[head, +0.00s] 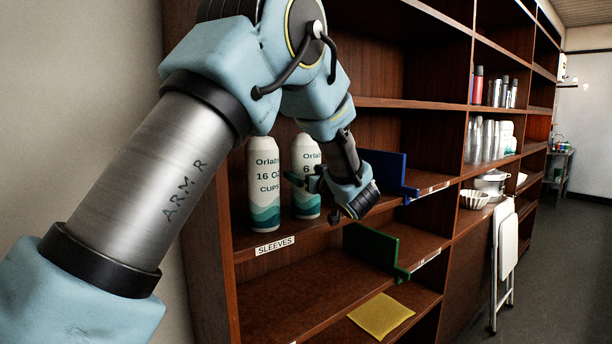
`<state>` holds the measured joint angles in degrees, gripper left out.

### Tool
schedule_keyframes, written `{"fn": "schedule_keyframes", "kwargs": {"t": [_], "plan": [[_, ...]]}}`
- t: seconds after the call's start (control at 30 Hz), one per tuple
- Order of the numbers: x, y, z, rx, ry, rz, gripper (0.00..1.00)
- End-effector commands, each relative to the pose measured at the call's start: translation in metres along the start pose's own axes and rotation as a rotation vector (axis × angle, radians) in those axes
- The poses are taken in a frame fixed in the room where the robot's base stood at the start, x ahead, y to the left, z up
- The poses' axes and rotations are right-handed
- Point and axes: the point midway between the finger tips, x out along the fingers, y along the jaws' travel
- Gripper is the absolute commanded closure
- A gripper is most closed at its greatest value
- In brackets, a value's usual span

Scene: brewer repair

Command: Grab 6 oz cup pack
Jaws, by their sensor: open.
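The 6 oz cup pack (306,203) is a white cylinder with a teal wave, standing upright on the middle shelf. Its label is partly hidden by my gripper. The 16 oz cup pack (264,189) looks alike and stands upright just to its left. My gripper (320,197) is open in front of and to the right of the 6 oz pack, its fingers pointing left towards it. One finger overlaps the pack in the picture. I cannot tell whether it touches the pack.
The wooden shelf unit (344,103) has a blue divider (391,172) behind my gripper and a green divider (371,248) below. A yellow sheet (381,315) lies on the lower shelf. The floor at right is clear.

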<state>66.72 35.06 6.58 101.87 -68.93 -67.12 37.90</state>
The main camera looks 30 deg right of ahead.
Motion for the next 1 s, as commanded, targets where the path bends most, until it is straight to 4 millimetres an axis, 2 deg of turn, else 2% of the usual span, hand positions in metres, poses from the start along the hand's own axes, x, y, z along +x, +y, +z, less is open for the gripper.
{"fn": "schedule_keyframes", "kwargs": {"t": [0.07,0.8,1.0], "plan": [[-0.0002,0.0,0.0005,0.0,0.0,0.0,0.05],[-0.0006,0.0001,0.0003,0.0,0.0,0.0,0.88],[-0.0004,0.0001,-0.0008,-0.001,0.001,0.0,0.88]]}}
